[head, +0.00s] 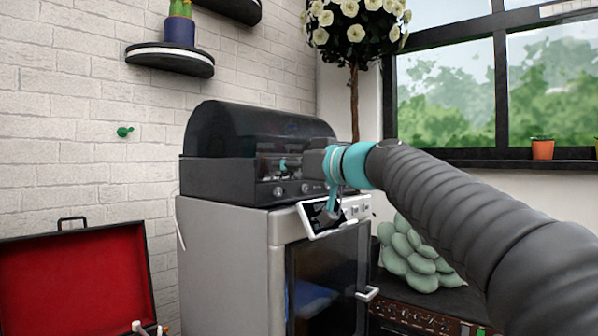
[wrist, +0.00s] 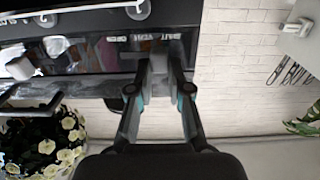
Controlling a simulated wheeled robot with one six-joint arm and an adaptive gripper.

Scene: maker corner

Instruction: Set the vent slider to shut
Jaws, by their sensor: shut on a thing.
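The black machine with a dark domed cover (head: 250,125) stands on a light grey cabinet. Its front panel (wrist: 90,55) fills the upper left of the wrist view, with round knobs and small white lettering along it. My gripper (head: 326,165) is at the right end of this panel in the head view. In the wrist view my gripper (wrist: 160,68) has its fingers close together around a small grey piece, the vent slider (wrist: 157,62), by the lettering. The fingers hide most of the slider, and I cannot tell its exact setting.
The grey cabinet (head: 225,250) has a dark glass door and a white handle (head: 367,294). A white-framed screen (head: 323,217) tilts out just below my gripper. A flowering tree (head: 355,40) stands behind, and a red-lined case (head: 75,275) lies open at left.

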